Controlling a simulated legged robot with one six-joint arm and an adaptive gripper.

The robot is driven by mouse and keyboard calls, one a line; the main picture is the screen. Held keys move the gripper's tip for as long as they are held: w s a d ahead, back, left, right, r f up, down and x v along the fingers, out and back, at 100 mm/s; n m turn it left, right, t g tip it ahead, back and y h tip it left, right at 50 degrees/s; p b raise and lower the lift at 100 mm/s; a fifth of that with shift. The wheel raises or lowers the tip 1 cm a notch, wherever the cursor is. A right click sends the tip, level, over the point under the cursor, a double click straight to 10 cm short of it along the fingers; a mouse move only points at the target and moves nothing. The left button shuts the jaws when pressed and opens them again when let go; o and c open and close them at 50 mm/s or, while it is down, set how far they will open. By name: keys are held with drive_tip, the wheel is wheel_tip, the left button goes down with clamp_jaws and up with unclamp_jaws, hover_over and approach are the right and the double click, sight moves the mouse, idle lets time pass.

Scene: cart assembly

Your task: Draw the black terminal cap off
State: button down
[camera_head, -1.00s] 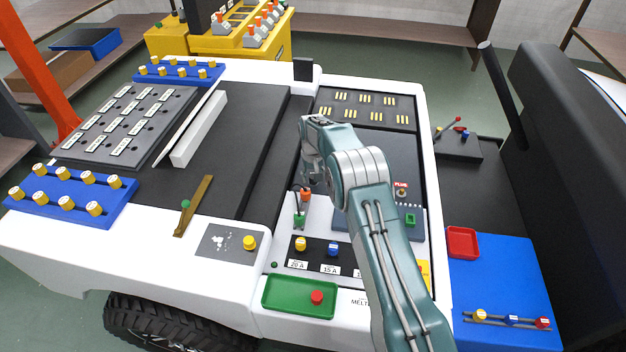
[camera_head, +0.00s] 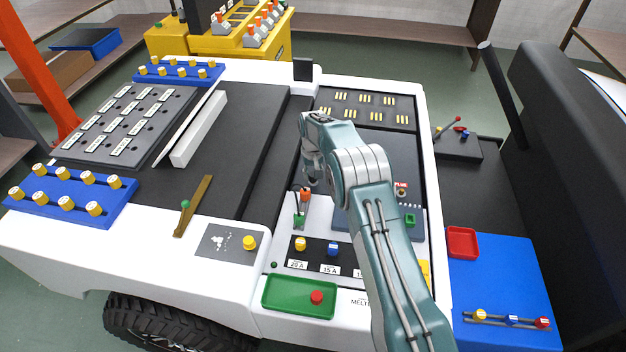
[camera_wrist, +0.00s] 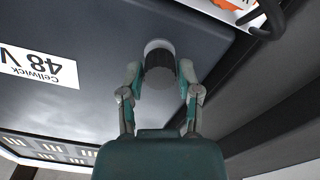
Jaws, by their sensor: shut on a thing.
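In the wrist view the black terminal cap (camera_wrist: 160,70) is a ribbed dark cylinder between the two fingers of my gripper (camera_wrist: 160,82). My gripper is shut on it. A pale round piece shows just beyond the cap, over the dark battery top (camera_wrist: 90,35); I cannot tell whether cap and terminal still touch. The battery carries an upside-down "Cellwick 48 V" label (camera_wrist: 38,68). In the head view my gripper (camera_head: 311,180) is low over the cart's battery bay, and my arm hides the cap and most of the battery.
An orange-and-green connector with a black cable (camera_head: 302,208) stands close to my gripper. A dark panel with yellow-striped slots (camera_head: 345,112) lies behind. A green tray (camera_head: 280,297) with a red knob is in front. A red tray (camera_head: 462,242) is on the right.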

drive_tip(key=shift+r, duration=2.25)
drive_tip(key=shift+r, duration=0.1)
